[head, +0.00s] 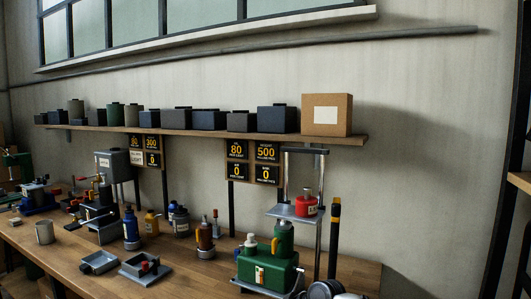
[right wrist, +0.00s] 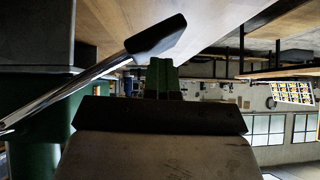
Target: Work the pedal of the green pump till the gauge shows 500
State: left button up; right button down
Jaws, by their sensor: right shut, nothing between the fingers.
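The green pump (head: 268,272) stands at the front right of the bench in the head view, with a green bottle shape on top. Readout panels under the shelf show 80 over 0 (head: 237,160) and 500 over 0 (head: 266,162). In the right wrist view a chrome rod with a black end pad (right wrist: 157,37), seemingly the pedal, slants past my right gripper (right wrist: 162,64). The fingers are shut and empty. The pad appears close to the fingertips; I cannot tell whether they touch. A green body (right wrist: 35,125) shows at the left. My left gripper is not in view.
A stand with a grey tray (head: 287,212) holding a red can (head: 306,203) is behind the pump. A black and yellow bar (head: 335,225) stands beside it. Bottles and small metal trays (head: 98,263) occupy the bench to the left. A shelf (head: 210,133) of boxes hangs above.

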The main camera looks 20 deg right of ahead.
notch_tip(320, 180, up, 9)
jog(key=s+a+p, duration=0.1)
jog(key=p, duration=0.7)
jog(key=shift+w, duration=0.1)
jog(key=shift+a+r+p, duration=0.1)
jog(key=shift+a+p, duration=0.1)
jog(key=shift+p, duration=0.25)
jog(key=shift+r, duration=0.1)
notch_tip(320, 180, up, 6)
jog(key=p, duration=0.4)
jog(key=shift+d+p, duration=0.1)
jog(key=shift+p, duration=0.2)
